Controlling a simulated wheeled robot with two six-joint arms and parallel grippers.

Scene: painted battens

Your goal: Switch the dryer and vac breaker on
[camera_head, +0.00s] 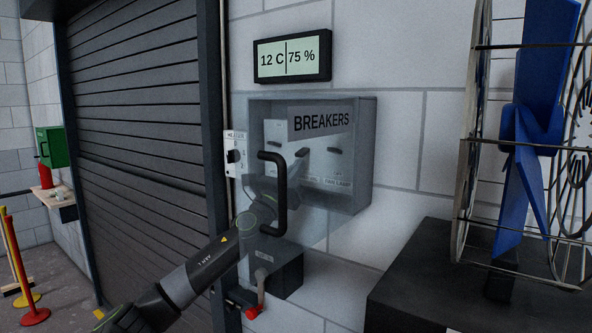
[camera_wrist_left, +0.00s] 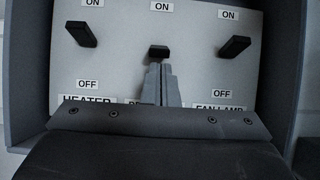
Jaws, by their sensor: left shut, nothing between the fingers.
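The grey breaker box (camera_head: 365,150), marked BREAKERS, hangs on the wall. Its see-through door with a black handle (camera_head: 282,195) stands open, in front of part of my left arm. In the left wrist view are three black levers with ON labels above: the heater lever (camera_wrist_left: 80,34), the middle lever (camera_wrist_left: 158,51) and the fan lamp lever (camera_wrist_left: 235,46). The middle label is mostly hidden, with only its first letters showing. My left gripper (camera_wrist_left: 159,70) is shut and empty, its fingertips just below the middle lever; contact is unclear. Lever positions are hard to judge. My right gripper is out of view.
A dark box with a lever and red part (camera_head: 262,282) sits below the breaker box. A caged blue fan (camera_head: 525,130) stands right on a black block (camera_head: 420,280). A display (camera_head: 292,56) reads 12 C, 75 %. A shutter (camera_head: 140,120) is at left.

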